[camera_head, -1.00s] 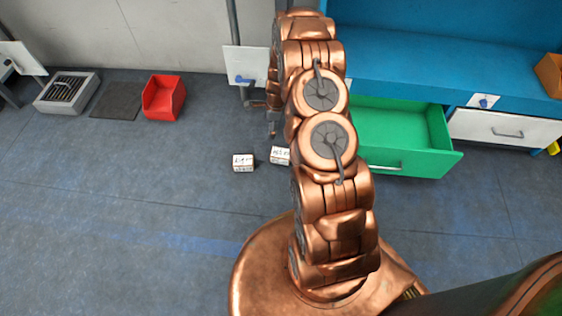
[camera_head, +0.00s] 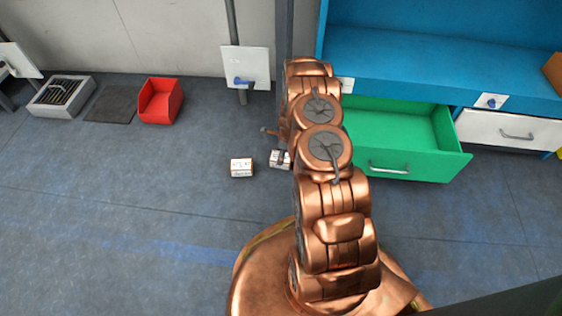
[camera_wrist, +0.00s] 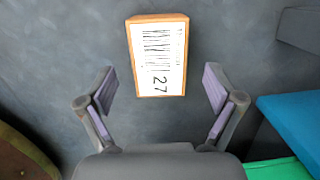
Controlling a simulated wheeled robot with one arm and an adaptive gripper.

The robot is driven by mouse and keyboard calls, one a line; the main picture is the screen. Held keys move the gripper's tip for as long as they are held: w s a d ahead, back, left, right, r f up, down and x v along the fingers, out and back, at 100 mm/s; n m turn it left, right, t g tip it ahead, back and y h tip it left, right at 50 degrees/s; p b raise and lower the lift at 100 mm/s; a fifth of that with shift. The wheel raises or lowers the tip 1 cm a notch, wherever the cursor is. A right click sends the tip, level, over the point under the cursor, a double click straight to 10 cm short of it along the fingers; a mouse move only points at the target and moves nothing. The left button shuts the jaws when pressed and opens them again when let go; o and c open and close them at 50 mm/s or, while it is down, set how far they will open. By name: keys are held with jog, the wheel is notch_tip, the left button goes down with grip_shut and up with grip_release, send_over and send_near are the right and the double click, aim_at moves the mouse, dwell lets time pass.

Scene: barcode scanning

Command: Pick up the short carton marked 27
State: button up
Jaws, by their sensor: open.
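The carton marked 27 (camera_wrist: 158,60) shows in the wrist view as a small orange-brown box with a white barcode label on its top. My gripper (camera_wrist: 160,92) is open and empty. Its fingers stand wide to the left and right, with the carton centred ahead of and beyond the fingertips, apart from both.
An open green drawer (camera_head: 400,165) and blue bench (camera_head: 430,70) are to the right. A red bin (camera_head: 160,101), dark mat (camera_head: 109,103) and grey tray (camera_head: 62,96) lie far left. The front-left floor is clear.

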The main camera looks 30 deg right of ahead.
jog(key=f, duration=0.1)
jog(key=f+b, duration=0.1)
jog(key=f, duration=0.2)
jog(key=shift+w+a+b, duration=0.1)
jog(key=shift+a+b, duration=0.15)
jog(key=shift+b, duration=0.15)
jog(key=shift+w, duration=0.1)
jog(key=shift+f+p, duration=0.25)
jog(key=shift+p, duration=0.1)
jog(key=c, duration=1.5)
jog(key=shift+b, duration=0.35)
